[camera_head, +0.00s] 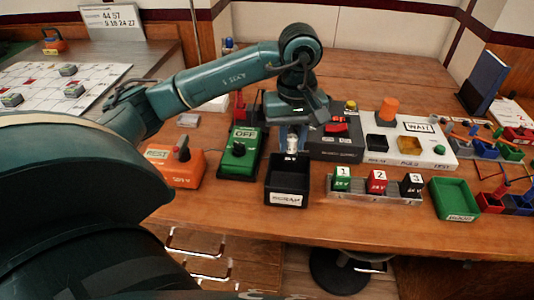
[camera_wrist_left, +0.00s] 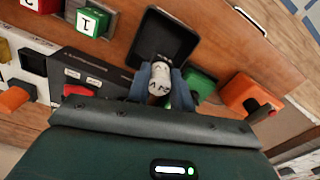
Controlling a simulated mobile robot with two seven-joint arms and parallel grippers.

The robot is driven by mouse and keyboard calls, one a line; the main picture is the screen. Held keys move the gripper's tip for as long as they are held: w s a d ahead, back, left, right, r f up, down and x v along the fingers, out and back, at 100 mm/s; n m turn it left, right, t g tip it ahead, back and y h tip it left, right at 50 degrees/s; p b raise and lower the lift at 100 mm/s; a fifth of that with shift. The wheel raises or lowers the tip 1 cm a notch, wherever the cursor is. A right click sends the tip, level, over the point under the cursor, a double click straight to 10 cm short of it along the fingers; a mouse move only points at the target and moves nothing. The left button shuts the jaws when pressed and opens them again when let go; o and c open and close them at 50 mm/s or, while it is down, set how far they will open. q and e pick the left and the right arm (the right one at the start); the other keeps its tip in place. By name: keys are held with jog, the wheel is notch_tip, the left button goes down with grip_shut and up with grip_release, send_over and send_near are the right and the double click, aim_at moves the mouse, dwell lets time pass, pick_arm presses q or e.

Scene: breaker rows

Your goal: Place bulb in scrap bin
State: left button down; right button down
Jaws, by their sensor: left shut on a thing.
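The bulb (camera_head: 292,142) is a small pale piece between the fingers of my left gripper (camera_head: 291,146). In the left wrist view the bulb (camera_wrist_left: 159,78) shows as a white, dark-marked piece, with the blue fingers of my left gripper (camera_wrist_left: 160,84) shut on its sides. The scrap bin is an open black box with a white label on its front wall (camera_head: 287,190). The bulb is at the bin's far side in the head view; its height over the rim is hard to tell. The bin (camera_wrist_left: 184,35) also shows just beyond the bulb in the wrist view. My right gripper is out of view.
A dark grey breaker box (camera_head: 337,145) stands behind.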

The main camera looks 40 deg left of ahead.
pick_arm(q)
notch_tip(320, 180, down, 10)
jog(key=shift+s, duration=0.1)
dwell(0.4)
jog(key=shift+f+b, duration=0.2)
jog(key=shift+b, duration=0.1)
jog(key=c, duration=1.2)
grip_release()
jog(key=shift+c, duration=0.2)
jog(key=shift+r, duration=0.2)
jog(key=shift+r, duration=0.3)
notch_tip(320, 180, up, 12)
jog(key=shift+f+p, duration=0.25)
jog(key=shift+p, duration=0.1)
